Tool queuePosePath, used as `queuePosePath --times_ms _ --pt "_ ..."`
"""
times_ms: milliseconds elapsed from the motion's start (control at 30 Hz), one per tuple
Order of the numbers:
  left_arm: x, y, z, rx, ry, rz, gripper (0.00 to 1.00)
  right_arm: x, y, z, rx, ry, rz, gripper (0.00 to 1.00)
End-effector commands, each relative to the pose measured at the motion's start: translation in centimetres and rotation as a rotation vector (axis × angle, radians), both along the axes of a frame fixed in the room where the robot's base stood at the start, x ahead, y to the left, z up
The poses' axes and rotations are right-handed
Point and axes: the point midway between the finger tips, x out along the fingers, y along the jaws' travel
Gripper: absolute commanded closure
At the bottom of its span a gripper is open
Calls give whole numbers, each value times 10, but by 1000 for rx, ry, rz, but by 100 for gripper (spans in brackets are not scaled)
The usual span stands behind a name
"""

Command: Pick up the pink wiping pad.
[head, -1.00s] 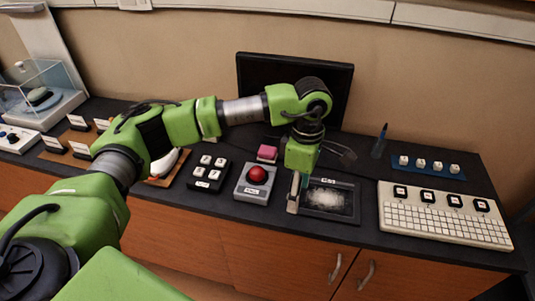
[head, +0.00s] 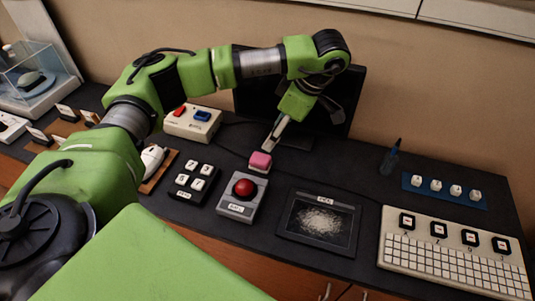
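The pink wiping pad (head: 260,159) is a small block with a paler lower edge. It lies on the dark counter behind the red button box. My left gripper (head: 269,144) comes down from above right, and its pale fingertips are just behind and above the pad. The fingers overlap from this angle, so I cannot tell how far apart they are or whether they touch the pad. The pad does not appear to be held. My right gripper is not in view.
The red button box (head: 243,195) and the dark tablet with white marks (head: 319,222) are in front. A black monitor (head: 345,110) stands behind my gripper. A box with red and blue switches (head: 192,124) is to the left, a white keyboard (head: 455,262) to the right.

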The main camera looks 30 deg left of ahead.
Motion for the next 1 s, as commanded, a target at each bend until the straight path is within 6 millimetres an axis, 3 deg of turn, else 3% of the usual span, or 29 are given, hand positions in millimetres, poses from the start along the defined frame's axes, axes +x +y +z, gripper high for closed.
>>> queuePosePath --times_ms 367,567,733,1000 --pt "-6 25 -62 -1 4 2 46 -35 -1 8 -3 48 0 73" --pt "-6 29 -75 0 3 -1 46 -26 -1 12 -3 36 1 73" --pt "-7 35 -98 0 6 0 46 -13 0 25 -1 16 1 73" --pt "-7 43 -122 0 2 0 46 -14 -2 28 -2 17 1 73"
